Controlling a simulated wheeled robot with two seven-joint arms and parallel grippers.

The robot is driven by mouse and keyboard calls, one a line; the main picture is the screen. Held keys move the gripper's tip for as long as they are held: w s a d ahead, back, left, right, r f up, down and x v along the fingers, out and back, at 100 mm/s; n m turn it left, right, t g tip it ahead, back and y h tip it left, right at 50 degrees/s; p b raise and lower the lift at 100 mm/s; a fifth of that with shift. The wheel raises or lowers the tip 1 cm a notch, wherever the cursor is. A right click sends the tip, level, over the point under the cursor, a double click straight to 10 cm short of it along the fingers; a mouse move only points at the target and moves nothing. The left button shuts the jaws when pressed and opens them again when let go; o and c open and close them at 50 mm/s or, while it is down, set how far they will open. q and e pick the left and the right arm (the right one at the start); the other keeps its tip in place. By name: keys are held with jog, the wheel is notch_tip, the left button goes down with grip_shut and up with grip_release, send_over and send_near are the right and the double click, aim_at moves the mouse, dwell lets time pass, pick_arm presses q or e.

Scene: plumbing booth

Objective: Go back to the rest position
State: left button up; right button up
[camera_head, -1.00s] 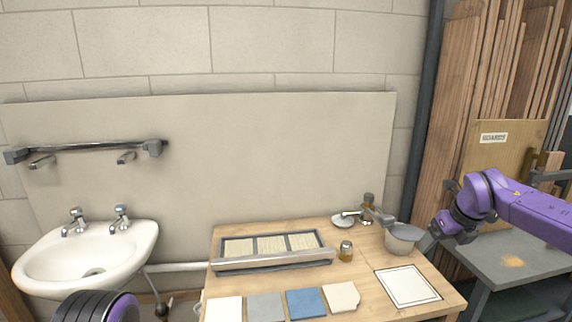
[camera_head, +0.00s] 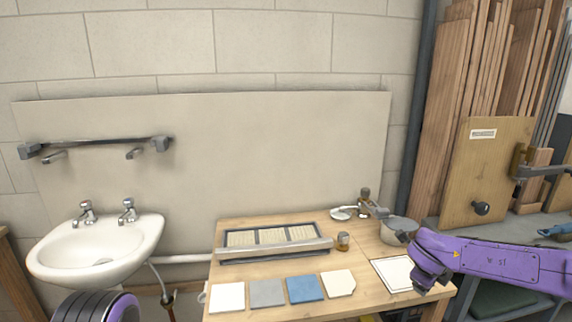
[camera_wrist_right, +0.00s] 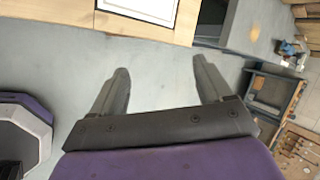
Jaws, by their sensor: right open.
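My right arm (camera_head: 490,262) reaches in from the right in the head view, over the right end of the wooden table (camera_head: 375,262). Its gripper is hidden there. In the right wrist view my right gripper (camera_wrist_right: 155,80) is open, with its two fingers apart and nothing between them. It points down over the grey floor, just off the table edge. Of my left arm only a dark rounded, purple-edged part (camera_head: 97,305) shows at the bottom left. My left gripper is out of view.
A sink (camera_head: 95,252) stands left. A grey bench (camera_head: 440,228) and boards stand right.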

jog(key=s+a+f+n+t, duration=0.1)
jog(key=s+a+f+n, duration=0.3)
jog(key=s+f+n, duration=0.45)
jog(key=s+a+f+n+t, duration=0.1)
jog(key=s+a+f+n, duration=0.35)
jog(key=f, duration=0.65)
jog(key=s+f+n+g, duration=0.1)
jog(key=s+f+n, duration=0.2)
jog(key=s, duration=0.6)
jog(key=s+d+f+n+g+y, duration=0.1)
jog(key=s+f+n, duration=0.2)
jog(key=s, duration=0.6)
jog(key=s+d+f+n+g, duration=0.1)
jog(key=s+f+n+g, duration=0.1)
jog(key=s, duration=0.6)
jog(key=shift+s+f+n+y, duration=0.3)
jog(key=shift+s+f+n, duration=0.15)
jog(key=shift+n, duration=0.15)
